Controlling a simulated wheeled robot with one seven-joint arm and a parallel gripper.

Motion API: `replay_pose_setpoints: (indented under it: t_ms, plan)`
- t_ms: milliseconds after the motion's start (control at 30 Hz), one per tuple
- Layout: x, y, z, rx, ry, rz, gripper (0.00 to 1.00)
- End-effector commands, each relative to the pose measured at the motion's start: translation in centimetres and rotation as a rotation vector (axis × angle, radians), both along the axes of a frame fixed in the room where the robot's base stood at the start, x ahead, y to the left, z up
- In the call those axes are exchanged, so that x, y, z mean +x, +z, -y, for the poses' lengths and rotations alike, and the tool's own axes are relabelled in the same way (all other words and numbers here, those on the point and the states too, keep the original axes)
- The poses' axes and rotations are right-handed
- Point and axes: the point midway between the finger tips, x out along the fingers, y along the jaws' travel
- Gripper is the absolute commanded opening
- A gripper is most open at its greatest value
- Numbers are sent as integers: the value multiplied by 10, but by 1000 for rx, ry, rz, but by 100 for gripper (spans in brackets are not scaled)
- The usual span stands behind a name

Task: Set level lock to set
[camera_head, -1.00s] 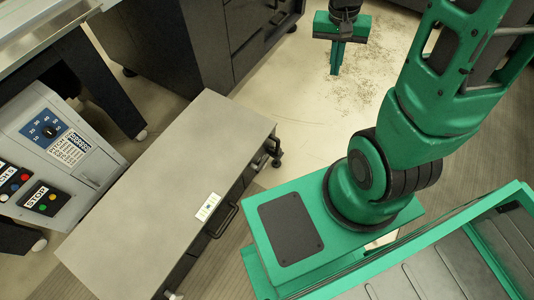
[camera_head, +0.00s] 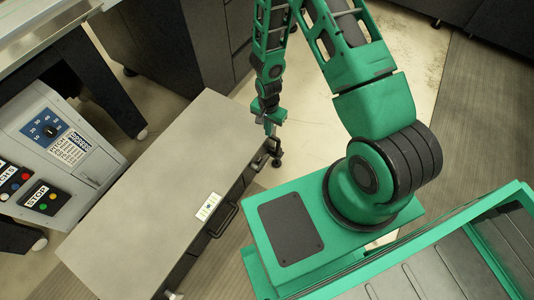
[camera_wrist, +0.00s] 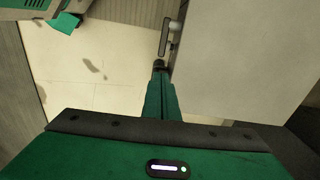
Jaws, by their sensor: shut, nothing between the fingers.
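A grey-topped cabinet (camera_head: 165,165) stands in the middle of the head view. A dark handle-like fitting (camera_head: 275,152) sticks out from its far right end; it may be the level lock, but no label shows. In the wrist view a grey lever-like part (camera_wrist: 165,38) stands out from the cabinet's side, just beyond my fingertips. My gripper (camera_head: 268,131) is shut and empty, pointing down beside that far right end. It also shows in the wrist view (camera_wrist: 160,70), fingers together. I cannot tell whether the fingertips touch the fitting. The fitting's setting is not readable.
A control panel (camera_head: 50,150) with a dial and buttons stands at the left. Dark drawer units (camera_head: 180,45) stand behind. The floor right of my gripper is clear.

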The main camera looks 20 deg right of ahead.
Motion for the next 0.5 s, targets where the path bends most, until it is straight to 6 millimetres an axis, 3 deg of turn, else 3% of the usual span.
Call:
replay_pose_setpoints:
  t_ms: [100, 200, 500]
  plan:
    - [-7, -22, -11, 13, -20, -4, 0]
    - [-9, -29, -15, 18, -30, -2, 0]
    - [-10, -30, -16, 20, -32, -1, 0]
